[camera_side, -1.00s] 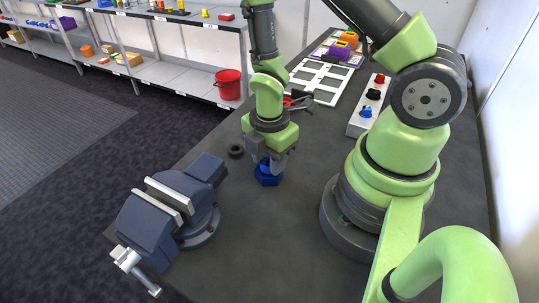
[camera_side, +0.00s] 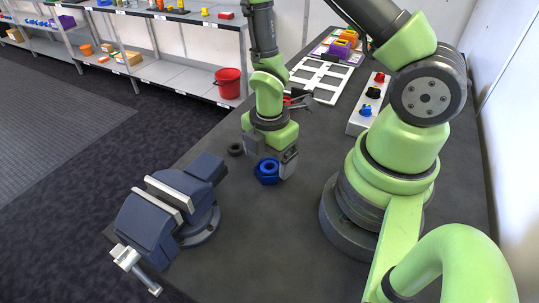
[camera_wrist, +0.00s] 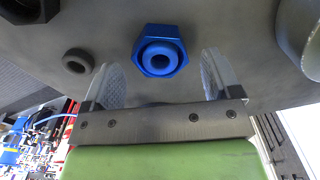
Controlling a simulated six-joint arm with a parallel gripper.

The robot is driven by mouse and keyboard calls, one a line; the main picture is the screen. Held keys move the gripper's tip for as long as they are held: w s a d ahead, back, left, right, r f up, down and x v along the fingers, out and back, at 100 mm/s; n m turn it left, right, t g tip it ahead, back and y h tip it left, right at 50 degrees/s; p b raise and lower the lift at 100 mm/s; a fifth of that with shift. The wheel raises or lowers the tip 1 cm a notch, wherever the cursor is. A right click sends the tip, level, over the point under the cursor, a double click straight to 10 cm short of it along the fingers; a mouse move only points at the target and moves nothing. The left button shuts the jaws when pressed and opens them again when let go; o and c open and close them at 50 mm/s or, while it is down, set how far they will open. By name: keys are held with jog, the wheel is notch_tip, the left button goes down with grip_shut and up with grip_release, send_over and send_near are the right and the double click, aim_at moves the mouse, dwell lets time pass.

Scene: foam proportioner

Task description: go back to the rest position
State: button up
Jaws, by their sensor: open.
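My gripper (camera_side: 270,154) is open just above the bench, with its fingers apart. In the wrist view its two fingers (camera_wrist: 158,80) stand wide with nothing between their pads. A blue hex-based fitting with a round hole (camera_side: 267,171) stands on the bench just below and in front of the fingers. In the wrist view the blue fitting (camera_wrist: 160,51) lies beyond the fingertips, centred between them. I cannot tell whether either finger touches it.
A black ring (camera_side: 235,149) lies left of the gripper. A blue vise (camera_side: 170,213) stands at the front left. A white grid tray (camera_side: 318,79), red-handled pliers (camera_side: 297,101) and a box with coloured knobs (camera_side: 368,105) are farther back. Bench between vise and arm base is clear.

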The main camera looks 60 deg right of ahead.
dwell(0.3)
jog(key=shift+r, duration=3.05)
jog(key=c, duration=0.3)
jog(key=shift+r+n, duration=0.8)
jog(key=shift+r, duration=0.05)
jog(key=c, duration=0.8)
jog(key=shift+r+n, duration=0.35)
jog(key=shift+n, duration=0.15)
grip_shut()
jog(key=shift+f, duration=3.15)
